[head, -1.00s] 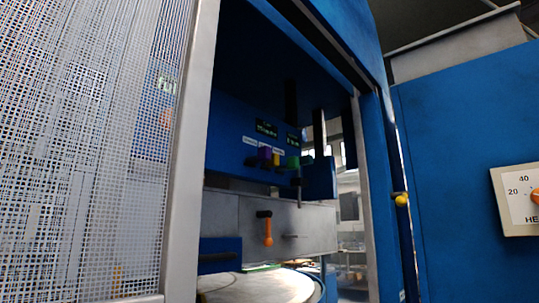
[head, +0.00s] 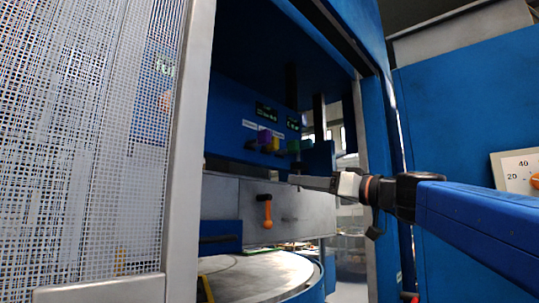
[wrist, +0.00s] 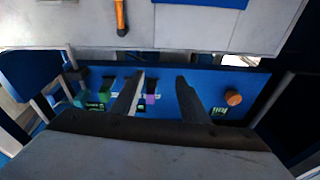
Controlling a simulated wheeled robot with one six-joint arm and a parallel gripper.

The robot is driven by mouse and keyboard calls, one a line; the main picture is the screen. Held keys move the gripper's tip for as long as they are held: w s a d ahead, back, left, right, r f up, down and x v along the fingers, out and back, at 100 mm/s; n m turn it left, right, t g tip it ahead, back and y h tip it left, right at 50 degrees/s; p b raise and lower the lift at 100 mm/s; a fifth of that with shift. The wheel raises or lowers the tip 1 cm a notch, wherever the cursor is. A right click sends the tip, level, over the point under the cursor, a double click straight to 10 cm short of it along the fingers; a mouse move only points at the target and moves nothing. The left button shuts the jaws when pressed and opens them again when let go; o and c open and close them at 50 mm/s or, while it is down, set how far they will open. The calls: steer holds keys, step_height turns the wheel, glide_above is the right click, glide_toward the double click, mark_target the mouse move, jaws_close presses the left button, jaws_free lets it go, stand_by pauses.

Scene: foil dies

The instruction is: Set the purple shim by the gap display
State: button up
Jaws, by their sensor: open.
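The purple shim (head: 264,137) is on the blue panel inside the machine, at the left of a row of small coloured blocks below two dark displays. The upper left display (head: 266,111) and the right display (head: 293,124) have lettering too small to read, so I cannot tell which is the gap display. In the wrist view a purple piece (wrist: 151,98) shows between my fingers. My gripper (head: 294,181) reaches in from the right, below and to the right of the blocks. Its two fingers stand apart in the wrist view (wrist: 160,82), with nothing held between them.
A yellow block (head: 274,144) and a green block (head: 293,146) are beside the purple one. An orange handle (head: 267,212) hangs on the grey front below. A round table (head: 262,278) lies underneath. A mesh guard (head: 90,140) fills the left, and the door frame (head: 375,120) stands right.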

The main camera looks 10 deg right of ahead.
steer(key=n+t+y, duration=0.1)
steer(key=t, duration=0.1)
glide_toward(269, 139)
steer(key=x, duration=1)
steer(key=shift+r, duration=0.1)
steer(key=shift+s, duration=0.1)
jaws_close()
